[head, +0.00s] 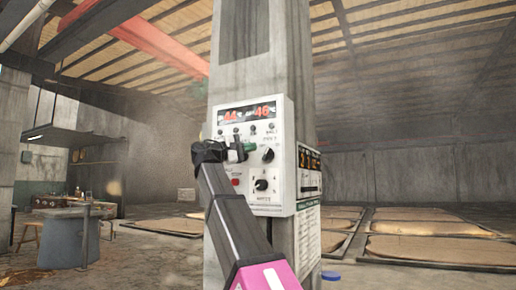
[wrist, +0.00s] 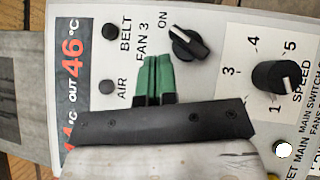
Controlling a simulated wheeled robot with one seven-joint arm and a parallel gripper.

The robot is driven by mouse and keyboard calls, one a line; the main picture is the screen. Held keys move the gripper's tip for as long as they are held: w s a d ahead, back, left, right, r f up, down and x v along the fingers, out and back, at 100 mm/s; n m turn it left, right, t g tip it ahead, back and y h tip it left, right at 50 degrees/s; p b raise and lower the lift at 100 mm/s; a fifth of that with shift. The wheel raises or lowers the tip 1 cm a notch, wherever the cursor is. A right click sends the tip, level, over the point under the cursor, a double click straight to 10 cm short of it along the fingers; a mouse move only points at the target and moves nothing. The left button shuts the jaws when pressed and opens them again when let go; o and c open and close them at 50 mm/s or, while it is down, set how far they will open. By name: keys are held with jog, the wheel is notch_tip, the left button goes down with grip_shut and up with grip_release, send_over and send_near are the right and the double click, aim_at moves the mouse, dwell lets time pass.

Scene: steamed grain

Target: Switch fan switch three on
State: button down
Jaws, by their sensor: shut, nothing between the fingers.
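The white control panel (head: 286,117) is mounted on a concrete column. The fan 3 switch is a black rotary knob; it shows in the wrist view (wrist: 188,45) beside the printed words FAN 3 and ON, and in the head view (head: 268,154) on the panel's right side. My gripper (head: 245,150) has its green fingertips pressed together, with nothing between them. In the wrist view, the fingertips (wrist: 153,76) are beside the knob, to its lower left, over the FAN 3 print. They look apart from the knob; I cannot tell whether they touch the panel face.
A black speed knob (wrist: 278,77) sits right of the fan knob in the wrist view. A red button (head: 236,182) is below my gripper. A second box (head: 309,172) hangs on the column's right face. Grain beds (head: 440,245) lie on the floor to the right.

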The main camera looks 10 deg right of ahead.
jog(key=v, duration=0.7)
jog(key=shift+a+f, duration=0.1)
jog(key=shift+a, duration=0.05)
